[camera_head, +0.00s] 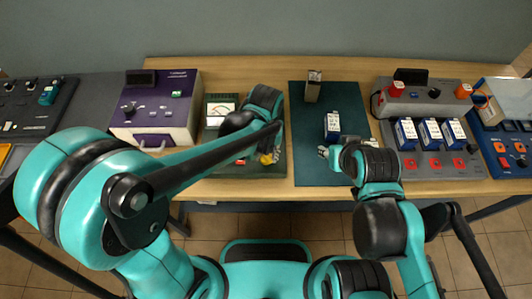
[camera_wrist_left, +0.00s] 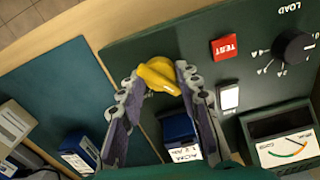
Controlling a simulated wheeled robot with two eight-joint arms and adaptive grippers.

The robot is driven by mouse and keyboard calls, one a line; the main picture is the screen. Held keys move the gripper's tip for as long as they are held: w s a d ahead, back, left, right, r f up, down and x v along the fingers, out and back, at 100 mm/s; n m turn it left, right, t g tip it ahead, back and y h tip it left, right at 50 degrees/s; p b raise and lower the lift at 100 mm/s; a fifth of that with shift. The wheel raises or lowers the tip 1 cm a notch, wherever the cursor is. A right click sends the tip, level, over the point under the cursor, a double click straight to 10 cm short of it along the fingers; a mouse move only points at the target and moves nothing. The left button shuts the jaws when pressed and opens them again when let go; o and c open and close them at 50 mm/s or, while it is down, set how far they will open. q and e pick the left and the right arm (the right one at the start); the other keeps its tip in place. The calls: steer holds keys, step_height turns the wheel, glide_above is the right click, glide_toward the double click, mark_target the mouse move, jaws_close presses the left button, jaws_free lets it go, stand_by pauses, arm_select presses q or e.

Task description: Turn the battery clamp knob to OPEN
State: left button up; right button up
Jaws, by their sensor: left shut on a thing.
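The yellow clamp knob (camera_wrist_left: 158,78) sits on the dark green tester panel (camera_wrist_left: 205,28), near its edge. My left gripper (camera_wrist_left: 155,85) has its fingers on either side of the knob and is shut on it. In the head view a bit of the yellow knob (camera_head: 266,159) shows below my left gripper (camera_head: 268,150). A blue battery (camera_wrist_left: 180,128) sits in the tester beyond the knob, partly between the fingers. No OPEN mark is readable. My right gripper (camera_head: 323,152) is over the teal mat, near a blue battery (camera_head: 332,124); its jaw opening is unclear.
The tester also has a red TEST button (camera_wrist_left: 225,48), a white switch (camera_wrist_left: 229,96), a LOAD dial (camera_wrist_left: 293,46) and a meter (camera_wrist_left: 284,146). A purple-topped unit (camera_head: 160,105) stands left, and a grey charger with several batteries (camera_head: 420,105) right. The teal mat (camera_head: 300,110) has free room.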

mark_target(266, 155)
arm_select(q)
steer(key=shift+n, duration=0.6)
steer(key=o, duration=1.2)
step_height(266, 155, up, 12)
